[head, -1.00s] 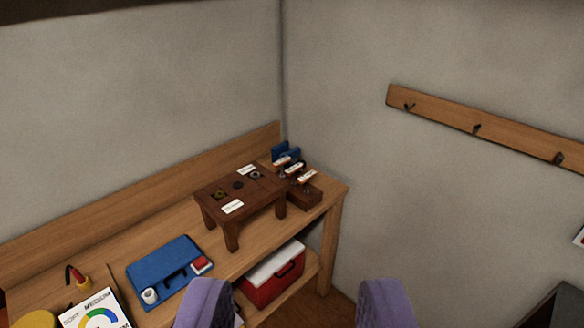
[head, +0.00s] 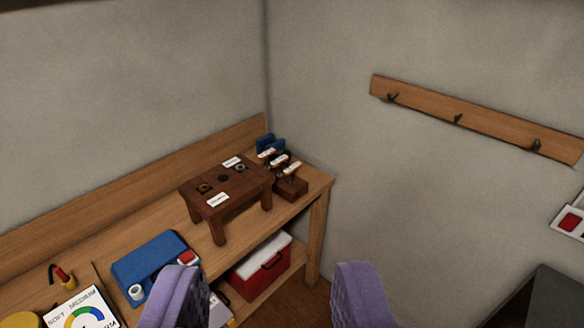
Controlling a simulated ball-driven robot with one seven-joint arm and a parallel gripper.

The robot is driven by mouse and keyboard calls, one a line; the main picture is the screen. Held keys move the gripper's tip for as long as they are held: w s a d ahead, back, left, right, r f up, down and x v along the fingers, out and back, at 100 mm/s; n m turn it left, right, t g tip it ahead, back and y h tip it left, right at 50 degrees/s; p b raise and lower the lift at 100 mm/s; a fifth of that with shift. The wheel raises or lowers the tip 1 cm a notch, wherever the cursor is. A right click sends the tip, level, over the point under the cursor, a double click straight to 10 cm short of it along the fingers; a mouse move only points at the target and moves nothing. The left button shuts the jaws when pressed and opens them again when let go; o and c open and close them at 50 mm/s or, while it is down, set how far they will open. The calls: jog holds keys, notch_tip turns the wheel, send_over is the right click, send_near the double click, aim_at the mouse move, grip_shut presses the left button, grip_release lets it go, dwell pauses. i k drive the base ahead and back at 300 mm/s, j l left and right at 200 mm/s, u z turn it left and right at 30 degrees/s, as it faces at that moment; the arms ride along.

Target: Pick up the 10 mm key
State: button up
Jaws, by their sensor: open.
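My gripper (head: 268,300) shows at the bottom of the head view as two purple fingers, spread wide with nothing between them. Small keys with white labels (head: 279,160) stand in a dark wooden block (head: 291,188) at the right end of the wooden bench, near the room corner. The labels are too small to read, so I cannot tell which is the 10 mm key. My gripper is well short of the block and apart from everything on the bench.
A small dark wooden stand (head: 226,190) with round inserts and white labels is left of the block. A blue tray (head: 150,258) and a colour-dial card (head: 84,312) lie nearer. A red box (head: 262,268) sits on the lower shelf. A hook rail (head: 480,122) is on the right wall.

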aim_at(275, 163)
jog(key=i+l+u, duration=0.45)
jog(key=i+l, duration=0.45)
jog(key=i, duration=0.6)
jog(key=i+l+u, duration=0.45)
jog(key=i+l, duration=0.85)
jog(key=l, duration=0.1)
